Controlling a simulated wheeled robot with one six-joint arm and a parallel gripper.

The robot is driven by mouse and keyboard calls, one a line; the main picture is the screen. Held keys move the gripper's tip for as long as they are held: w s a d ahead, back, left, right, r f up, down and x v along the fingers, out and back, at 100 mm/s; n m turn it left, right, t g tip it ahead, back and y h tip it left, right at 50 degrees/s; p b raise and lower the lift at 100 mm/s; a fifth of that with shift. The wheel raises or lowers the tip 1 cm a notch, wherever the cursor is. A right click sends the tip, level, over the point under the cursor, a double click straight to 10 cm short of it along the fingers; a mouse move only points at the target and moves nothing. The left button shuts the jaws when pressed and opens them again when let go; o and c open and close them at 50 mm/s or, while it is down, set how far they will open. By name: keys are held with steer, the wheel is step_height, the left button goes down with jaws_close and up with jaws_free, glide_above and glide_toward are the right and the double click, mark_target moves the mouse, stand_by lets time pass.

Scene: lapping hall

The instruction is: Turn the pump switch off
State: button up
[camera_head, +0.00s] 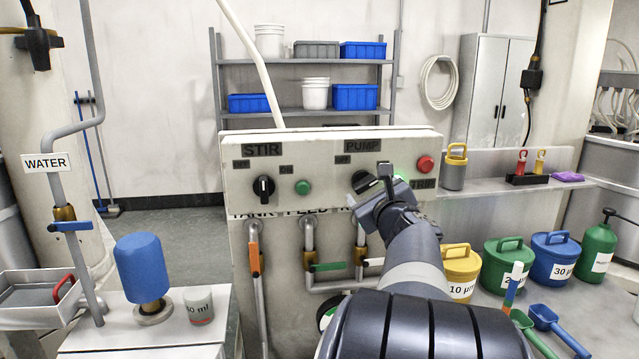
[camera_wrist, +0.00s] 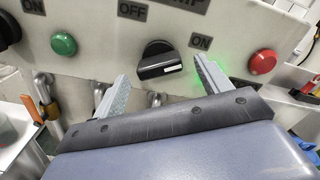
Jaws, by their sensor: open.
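The pump switch is a black knob (camera_wrist: 158,62) on the grey panel (camera_wrist: 90,20). In the wrist view its white-marked end points right, towards the ON label (camera_wrist: 200,41); the OFF label (camera_wrist: 132,10) is up and left. A green glow shows beside the right finger, its lamp hidden behind it. In the head view the knob (camera_head: 361,181) is partly covered by my gripper (camera_head: 377,196). My gripper (camera_wrist: 160,68) is open, one finger on either side of the knob in the wrist view. I cannot tell whether a finger touches it.
The STIR knob (camera_head: 263,188) and an unlit green lamp (camera_head: 302,187) are left on the panel. A red button (camera_head: 425,164) is close right of my gripper. Valve pipes (camera_head: 309,238) run below. Lidded pots (camera_head: 504,262) stand at the right.

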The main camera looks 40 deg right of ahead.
mark_target(367, 187)
steer(key=shift+x, duration=1.9)
steer(key=c, duration=1)
